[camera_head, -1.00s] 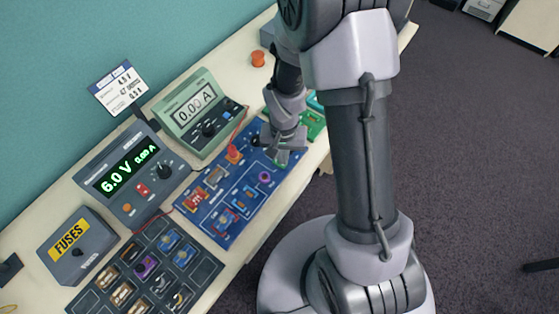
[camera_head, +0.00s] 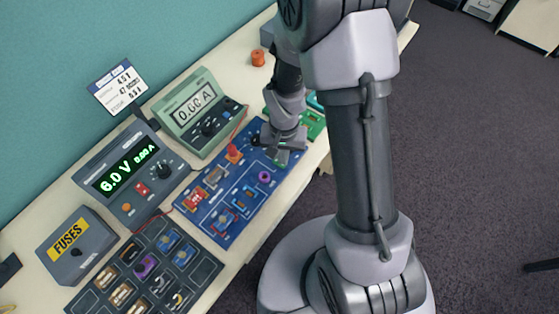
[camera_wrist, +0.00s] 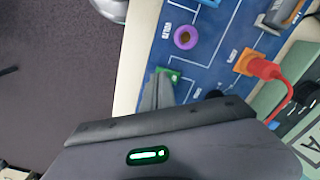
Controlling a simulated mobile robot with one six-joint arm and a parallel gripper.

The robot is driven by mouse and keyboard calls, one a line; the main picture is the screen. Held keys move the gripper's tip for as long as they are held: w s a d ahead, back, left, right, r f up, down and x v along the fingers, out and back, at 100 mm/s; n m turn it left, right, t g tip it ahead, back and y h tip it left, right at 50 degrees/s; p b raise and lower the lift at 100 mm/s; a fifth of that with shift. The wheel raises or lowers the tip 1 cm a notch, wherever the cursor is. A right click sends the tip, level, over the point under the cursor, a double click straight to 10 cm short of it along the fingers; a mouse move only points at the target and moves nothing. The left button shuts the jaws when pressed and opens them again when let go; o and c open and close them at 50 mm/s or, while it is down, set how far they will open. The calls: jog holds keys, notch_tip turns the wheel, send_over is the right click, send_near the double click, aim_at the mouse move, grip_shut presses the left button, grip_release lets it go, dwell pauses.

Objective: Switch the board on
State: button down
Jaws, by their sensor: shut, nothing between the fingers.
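The blue circuit board (camera_head: 232,222) lies on the bench with several parts on it. My gripper (camera_head: 283,158) is shut and empty, low over the board's far right end. In the wrist view its fingers (camera_wrist: 158,92) point at a small green part (camera_wrist: 173,75) on the board, which they partly cover. I cannot tell whether they touch it or how it is set. A purple ring-shaped part (camera_wrist: 186,37) sits nearby on the board; a red plug (camera_wrist: 265,68) stands in an orange socket. The green meter (camera_head: 194,103) reads about 0.00 A.
The power supply (camera_head: 127,178) shows 6.0 V and 0.00 A. A FUSES box (camera_head: 77,247) and a dark parts tray (camera_head: 199,271) stand at the near left. An orange object (camera_head: 258,58) stands at the back. A red lead runs between the meter and the board.

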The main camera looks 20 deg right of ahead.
jog(key=shift+f+b, duration=0.65)
jog(key=shift+f, duration=0.05)
notch_tip(320, 180, up, 7)
jog(key=p, duration=0.5)
jog(key=shift+r, duration=0.1)
dwell(0.4)
jog(key=s+a+r+t+b, duration=0.1)
jog(key=s+r+t+b, duration=0.2)
jog(key=r+b, duration=0.55)
jog(key=s+a+r+t+y+b, duration=0.2)
jog(key=s+r+b, duration=0.3)
jog(key=s, duration=0.4)
jog(key=shift+s+a+r+t, duration=0.3)
jog(key=shift+s+a+t, duration=0.1)
jog(key=shift+a, duration=0.05)
